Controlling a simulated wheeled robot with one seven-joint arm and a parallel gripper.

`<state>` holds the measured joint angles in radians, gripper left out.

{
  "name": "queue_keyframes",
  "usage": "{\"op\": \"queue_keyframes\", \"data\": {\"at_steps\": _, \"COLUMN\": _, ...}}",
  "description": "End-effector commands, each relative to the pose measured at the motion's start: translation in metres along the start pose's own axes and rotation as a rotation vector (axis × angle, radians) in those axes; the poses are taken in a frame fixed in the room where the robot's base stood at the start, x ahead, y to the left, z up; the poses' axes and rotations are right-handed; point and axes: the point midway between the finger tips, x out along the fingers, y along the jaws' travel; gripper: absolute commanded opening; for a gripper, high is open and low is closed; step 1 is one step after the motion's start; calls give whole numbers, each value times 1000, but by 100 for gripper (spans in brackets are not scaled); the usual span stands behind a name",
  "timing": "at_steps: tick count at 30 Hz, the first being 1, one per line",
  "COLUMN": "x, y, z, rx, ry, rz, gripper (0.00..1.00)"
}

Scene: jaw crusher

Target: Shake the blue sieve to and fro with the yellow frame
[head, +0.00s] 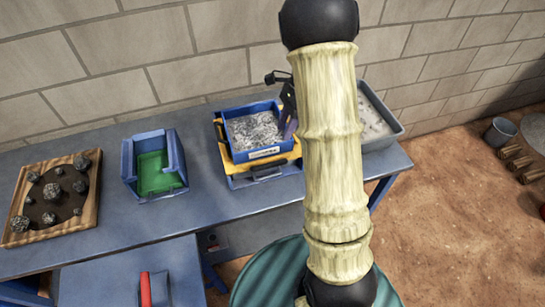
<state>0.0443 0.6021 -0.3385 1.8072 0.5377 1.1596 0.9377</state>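The blue sieve (257,156) is a square tray filled with grey crushed stone. It sits on the yellow frame (224,152), which shows at its left side and front edge. A dark blue base with a dark handle is below them on the table. My gripper (289,124) is at the sieve's right side, pointing down by its right wall, partly hidden behind my pale arm. I cannot tell whether its fingers are closed on the wall. The sieve's right edge is partly covered.
The blue table (105,213) stands along a block wall. A blue bin with a green inside (155,174) and a wooden tray of rocks (17,231) are to the left. A grey tub (397,134) is right of the sieve. A red-handled object (146,290) is in front.

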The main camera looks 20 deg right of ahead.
Motion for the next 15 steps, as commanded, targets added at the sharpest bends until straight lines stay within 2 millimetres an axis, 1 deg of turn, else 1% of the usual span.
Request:
{"op": "queue_keyframes", "data": {"at_steps": 3, "x": 22, "y": 1, "z": 0, "rx": 2, "ry": -2, "rz": 4, "gripper": 38}}
{"op": "queue_keyframes", "data": {"at_steps": 15, "x": 92, "y": 1, "z": 1, "rx": 2, "ry": -2, "rz": 4, "gripper": 38}}
